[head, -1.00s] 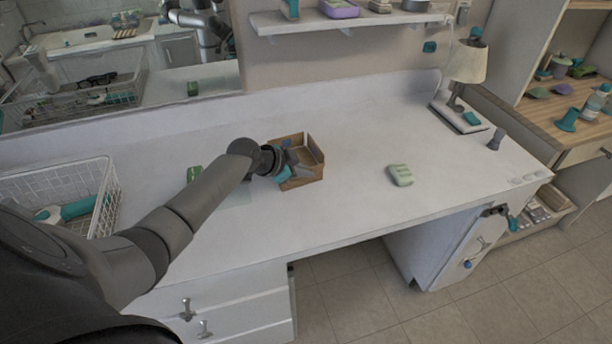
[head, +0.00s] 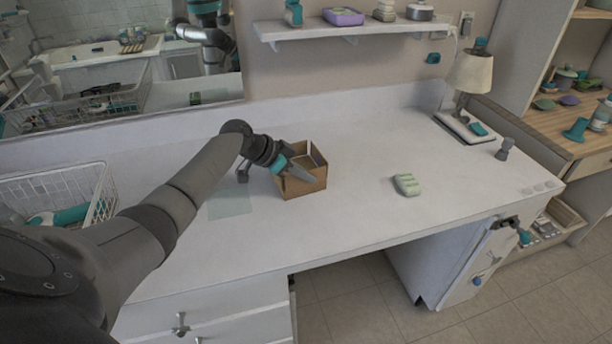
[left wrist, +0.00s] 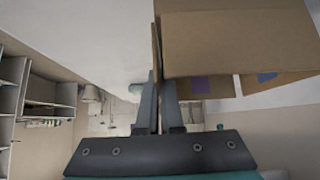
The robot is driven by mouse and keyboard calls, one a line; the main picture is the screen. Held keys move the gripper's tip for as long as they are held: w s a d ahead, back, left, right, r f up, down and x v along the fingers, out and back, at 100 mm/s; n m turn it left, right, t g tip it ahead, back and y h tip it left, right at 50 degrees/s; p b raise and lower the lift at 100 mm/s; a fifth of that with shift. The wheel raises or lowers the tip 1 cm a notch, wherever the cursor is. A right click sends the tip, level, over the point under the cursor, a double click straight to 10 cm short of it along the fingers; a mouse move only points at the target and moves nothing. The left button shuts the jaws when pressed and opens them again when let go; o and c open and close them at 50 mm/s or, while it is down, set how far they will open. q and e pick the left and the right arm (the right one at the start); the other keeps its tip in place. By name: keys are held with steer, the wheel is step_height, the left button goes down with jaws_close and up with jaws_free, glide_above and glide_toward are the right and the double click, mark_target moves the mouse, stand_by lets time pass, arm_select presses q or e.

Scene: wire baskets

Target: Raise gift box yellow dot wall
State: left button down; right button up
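The brown cardboard gift box (head: 306,189) stands open on the white desk, left of centre. Its near wall stands up in the head view. My left gripper (head: 308,175) reaches over the box from the left, fingers at the near wall. In the left wrist view my left gripper (left wrist: 160,100) has its fingers close together on either side of a thin cardboard edge, which looks pinched between them. There the box (left wrist: 240,45) fills the upper right, with a purple patch and a blue patch. No yellow dot shows. My right gripper is out of view.
A green soap-like block (head: 407,185) lies right of the box. A wire basket (head: 108,195) stands at the left, and a lamp (head: 470,72) at the back right. A shelf (head: 350,30) hangs above. The desk right of the box is mostly clear.

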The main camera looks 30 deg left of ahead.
arm_select(q)
steer(key=c, duration=1.1)
jaws_free()
steer(key=shift+o, duration=0.2)
steer(key=p+v, duration=0.2)
steer(key=v, duration=1.3)
steer(key=shift+p, duration=0.35)
steer(key=shift+s, duration=0.1)
